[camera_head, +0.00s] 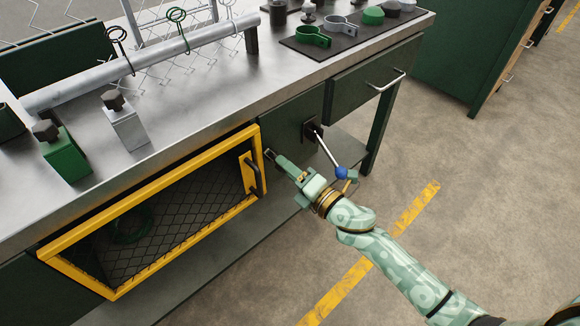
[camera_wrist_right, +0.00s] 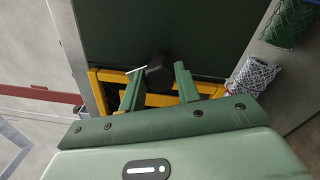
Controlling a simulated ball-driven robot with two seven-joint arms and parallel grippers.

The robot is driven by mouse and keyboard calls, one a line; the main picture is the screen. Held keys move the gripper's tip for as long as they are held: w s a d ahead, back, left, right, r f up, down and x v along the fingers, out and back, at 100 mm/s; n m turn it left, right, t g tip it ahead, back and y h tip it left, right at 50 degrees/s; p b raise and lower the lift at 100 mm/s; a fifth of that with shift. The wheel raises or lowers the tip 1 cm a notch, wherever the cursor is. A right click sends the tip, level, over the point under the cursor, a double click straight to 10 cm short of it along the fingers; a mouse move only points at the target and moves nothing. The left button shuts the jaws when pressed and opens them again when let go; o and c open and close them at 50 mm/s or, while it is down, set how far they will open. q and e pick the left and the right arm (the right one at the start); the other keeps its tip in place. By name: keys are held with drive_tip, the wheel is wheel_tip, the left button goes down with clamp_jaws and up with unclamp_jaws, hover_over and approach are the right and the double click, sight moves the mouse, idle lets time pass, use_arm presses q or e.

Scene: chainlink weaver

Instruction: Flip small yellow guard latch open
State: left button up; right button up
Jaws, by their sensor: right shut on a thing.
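The yellow-framed mesh guard (camera_head: 165,165) is closed across the opening under the bench. A yellow plate with a black handle (camera_head: 256,177) sits on its right side. My right gripper (camera_head: 270,154) is at the upper right corner of the guard, just right of the frame. In the right wrist view, its two green fingers (camera_wrist_right: 159,88) stand on either side of a dark knob (camera_wrist_right: 159,72), and the gripper is shut on it. The yellow frame (camera_wrist_right: 110,76) lies behind the fingers. The yellow latch itself is not clearly made out; the fingers partly cover that spot. My left gripper is not in view.
A lever with a blue ball (camera_head: 341,173) sticks out from the bench front, close to my right gripper. A drawer handle (camera_head: 388,82) is farther right. The bench top holds a grey pipe (camera_head: 130,68), a green clamp block (camera_head: 66,158) and a dark tool mat (camera_head: 345,47).

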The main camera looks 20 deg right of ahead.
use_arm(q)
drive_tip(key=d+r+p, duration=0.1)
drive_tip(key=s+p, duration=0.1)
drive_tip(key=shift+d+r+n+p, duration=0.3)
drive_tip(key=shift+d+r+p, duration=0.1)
use_arm(e)
drive_tip(key=m, duration=0.6)
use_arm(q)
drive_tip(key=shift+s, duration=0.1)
use_arm(e)
drive_tip(key=o, duration=1)
drive_tip(key=shift+d, duration=0.1)
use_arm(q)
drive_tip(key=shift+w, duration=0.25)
